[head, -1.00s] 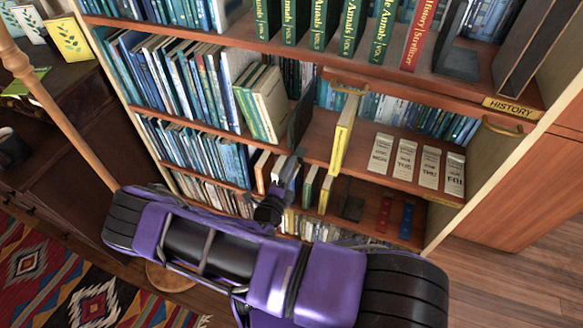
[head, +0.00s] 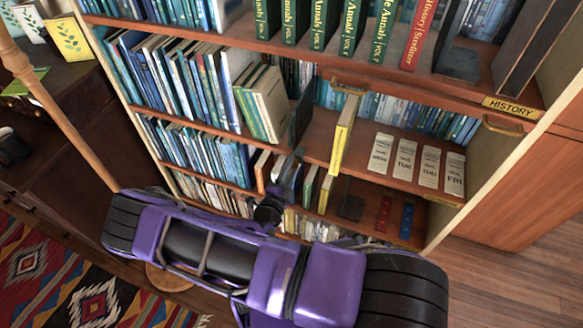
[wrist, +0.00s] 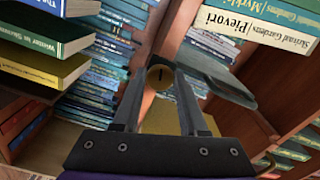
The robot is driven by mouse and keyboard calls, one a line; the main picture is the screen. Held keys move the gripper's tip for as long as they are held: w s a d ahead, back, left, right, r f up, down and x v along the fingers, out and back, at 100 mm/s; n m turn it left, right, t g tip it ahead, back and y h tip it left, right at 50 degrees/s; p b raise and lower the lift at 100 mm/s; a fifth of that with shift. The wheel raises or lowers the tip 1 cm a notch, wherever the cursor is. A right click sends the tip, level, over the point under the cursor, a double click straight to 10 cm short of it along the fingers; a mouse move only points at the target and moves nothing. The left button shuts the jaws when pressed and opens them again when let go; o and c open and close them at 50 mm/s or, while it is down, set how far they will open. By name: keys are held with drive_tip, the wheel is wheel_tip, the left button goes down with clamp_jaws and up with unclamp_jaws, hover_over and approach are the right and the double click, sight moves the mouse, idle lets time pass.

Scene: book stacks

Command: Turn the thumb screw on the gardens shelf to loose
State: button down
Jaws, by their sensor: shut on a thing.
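The thumb screw (wrist: 160,78) is a round brass knob with a short dark line on its face. In the wrist view it sits between the fingertips of my gripper (wrist: 163,74), which is shut on it. In the head view my gripper (head: 288,172) is at the shelf fronts, left of the middle of the bookcase, partly behind my arm. The screw cannot be made out in the head view. A yellowish surface (wrist: 168,118) shows between the fingers below the knob. No label naming the gardens shelf is readable.
Books stand close on the left (wrist: 45,75) and upper right (wrist: 260,25) in the wrist view. A dark metal plate (wrist: 212,75) lies just right of the fingers. In the head view a yellow book (head: 343,135) overhangs a shelf edge right of my gripper.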

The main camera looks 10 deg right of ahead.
drive_tip(key=shift+c, duration=2.2)
unclamp_jaws()
drive_tip(key=shift+s+a, duration=0.1)
drive_tip(key=v, duration=1.7)
